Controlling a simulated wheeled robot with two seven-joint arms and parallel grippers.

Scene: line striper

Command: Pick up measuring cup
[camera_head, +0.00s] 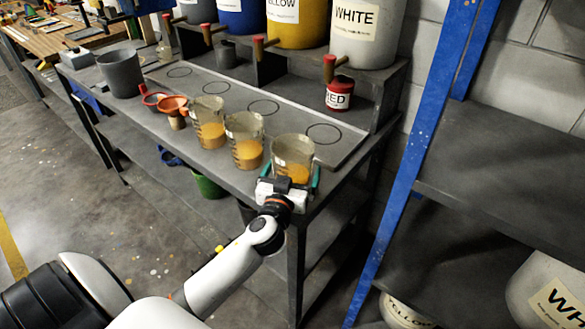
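Three clear measuring cups with orange-yellow liquid stand in a row along the front of the grey workbench (225,172). They are the left cup (208,112), the middle cup (243,130) and the right cup (293,148). My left gripper (291,174) is at the right cup, near the bench's front right corner. Its teal fingers lie on either side of this cup, and the gripper body hides the cup's lower front. I cannot tell whether the fingers press on the glass. My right gripper is not in view.
Paint drums with taps, including a white one (366,35) and a yellow one (296,22), stand on a raised shelf behind. A red can (339,93), orange funnel (173,106) and grey bucket (121,74) are on the bench. A blue upright (418,140) stands at right.

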